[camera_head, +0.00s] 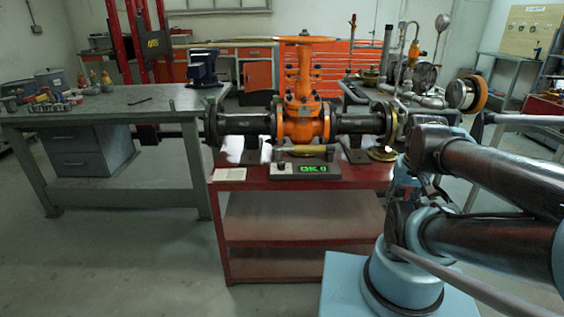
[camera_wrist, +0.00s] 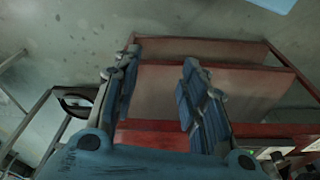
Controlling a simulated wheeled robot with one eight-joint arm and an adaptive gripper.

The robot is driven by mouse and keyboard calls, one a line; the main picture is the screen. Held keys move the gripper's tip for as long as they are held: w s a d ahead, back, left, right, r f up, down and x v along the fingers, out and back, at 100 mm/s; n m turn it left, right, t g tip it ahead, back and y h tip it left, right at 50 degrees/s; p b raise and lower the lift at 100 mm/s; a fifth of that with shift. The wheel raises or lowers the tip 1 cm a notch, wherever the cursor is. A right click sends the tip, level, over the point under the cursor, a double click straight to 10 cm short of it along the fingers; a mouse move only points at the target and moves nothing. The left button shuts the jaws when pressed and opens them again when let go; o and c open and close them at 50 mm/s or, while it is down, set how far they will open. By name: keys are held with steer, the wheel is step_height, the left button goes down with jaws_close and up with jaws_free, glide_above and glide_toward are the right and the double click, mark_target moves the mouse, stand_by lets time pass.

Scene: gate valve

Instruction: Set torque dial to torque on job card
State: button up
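A dark box with a lit green display (camera_head: 311,169) sits on the front of the red cart's top. Its characters look like "OK" and a digit. A round knob (camera_head: 282,167) is at the box's left end; I take it for the torque dial, and its marks are too small to read. A pale card (camera_head: 231,174), likely the job card, lies left of the box; its writing is unreadable. My gripper (camera_wrist: 161,56) is open and empty in the wrist view, its fingers apart in front of the cart's shelves. In the head view I cannot make it out clearly beside my arm.
An orange gate valve (camera_head: 303,100) with dark flanged pipes stands on the red cart (camera_head: 300,202). A yellowish bar (camera_head: 303,149) lies behind the display box. A grey workbench (camera_head: 140,104) stands left. The floor in front of the cart's left side is clear.

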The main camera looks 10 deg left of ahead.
steer(key=w+a+r+m, duration=0.2)
steer(key=w+a+r, duration=0.55)
steer(key=r, duration=0.25)
step_height(320, 180, up, 4)
steer(key=m+g, duration=0.2)
steer(key=m, duration=0.3)
glide_above(281, 163)
step_height(281, 163, down, 17)
steer(key=shift+w, duration=0.1)
steer(key=c, duration=1.1)
